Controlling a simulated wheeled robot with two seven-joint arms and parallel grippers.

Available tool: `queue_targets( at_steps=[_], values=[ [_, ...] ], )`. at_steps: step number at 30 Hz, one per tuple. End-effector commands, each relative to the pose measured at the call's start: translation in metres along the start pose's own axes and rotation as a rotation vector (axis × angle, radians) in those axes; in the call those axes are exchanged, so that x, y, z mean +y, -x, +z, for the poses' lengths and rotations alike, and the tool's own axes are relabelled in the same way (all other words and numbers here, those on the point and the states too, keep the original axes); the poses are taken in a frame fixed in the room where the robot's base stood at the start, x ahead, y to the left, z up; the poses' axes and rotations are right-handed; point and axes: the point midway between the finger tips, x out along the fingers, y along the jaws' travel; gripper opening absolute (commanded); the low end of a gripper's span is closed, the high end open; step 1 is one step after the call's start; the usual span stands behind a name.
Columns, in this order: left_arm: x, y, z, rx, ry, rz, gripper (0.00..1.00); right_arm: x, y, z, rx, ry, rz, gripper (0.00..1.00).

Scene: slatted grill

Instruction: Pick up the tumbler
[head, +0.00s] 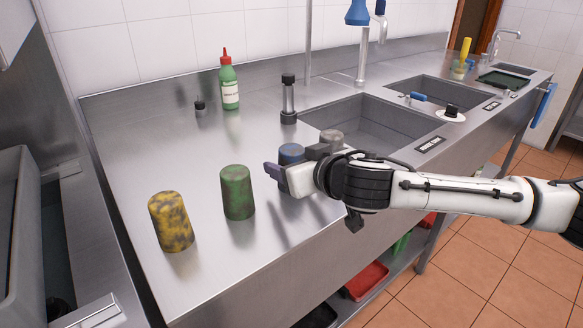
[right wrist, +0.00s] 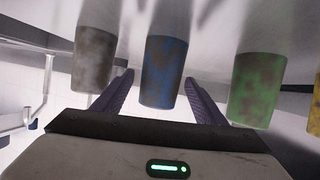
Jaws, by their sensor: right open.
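Several worn, mottled tumblers stand upright in a row on the steel counter: a yellow one (head: 171,221), a green one (head: 238,192), a blue one (head: 291,151) and a grey-brown one (head: 332,137). My right gripper (head: 294,163) is open at the blue tumbler and hides its lower part in the head view. In the right wrist view, the blue tumbler (right wrist: 163,70) stands between the two fingers of the gripper (right wrist: 160,84). The grey-brown tumbler (right wrist: 95,58) is outside the left finger and the green one (right wrist: 256,90) outside the right. Contact cannot be told. My left gripper is not in view.
Behind the row stand a green bottle with a red cap (head: 229,82), a small dark-capped jar (head: 200,107) and a black-topped grinder (head: 288,100). A sink basin (head: 375,126) opens to the right. The counter (head: 150,145) is bare at the back left.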

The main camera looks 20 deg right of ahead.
Motion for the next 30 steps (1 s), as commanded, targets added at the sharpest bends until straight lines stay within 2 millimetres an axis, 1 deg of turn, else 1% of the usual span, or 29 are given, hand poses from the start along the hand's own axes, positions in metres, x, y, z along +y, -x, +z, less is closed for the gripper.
queue_targets(
  at_steps=[3, 9, 17, 25, 29, 30],
  values=[
    [-0.001, -0.001, -0.002, 0.004, -0.001, -0.001, 0.31, 0.0, -0.007, 0.0, 0.001, 0.001, -0.001, 0.65],
    [-0.002, -0.002, -0.006, 0.011, -0.002, -0.002, 0.31, 0.0, -0.007, 0.0, 0.001, 0.001, -0.001, 0.65],
    [-0.002, -0.002, -0.005, 0.009, -0.002, -0.003, 0.31, 0.0, -0.007, 0.0, 0.001, 0.001, -0.001, 0.21],
    [-0.002, -0.001, -0.003, 0.004, -0.002, -0.003, 0.31, 0.0, -0.006, -0.003, 0.002, 0.0, -0.001, 0.21],
    [-0.001, 0.001, -0.004, 0.001, -0.001, -0.002, 0.31, 0.001, 0.0, -0.018, 0.004, -0.001, 0.0, 0.21],
    [-0.001, 0.002, -0.004, 0.001, 0.0, -0.002, 0.31, 0.001, 0.003, -0.025, 0.006, -0.002, -0.001, 0.21]
  ],
)
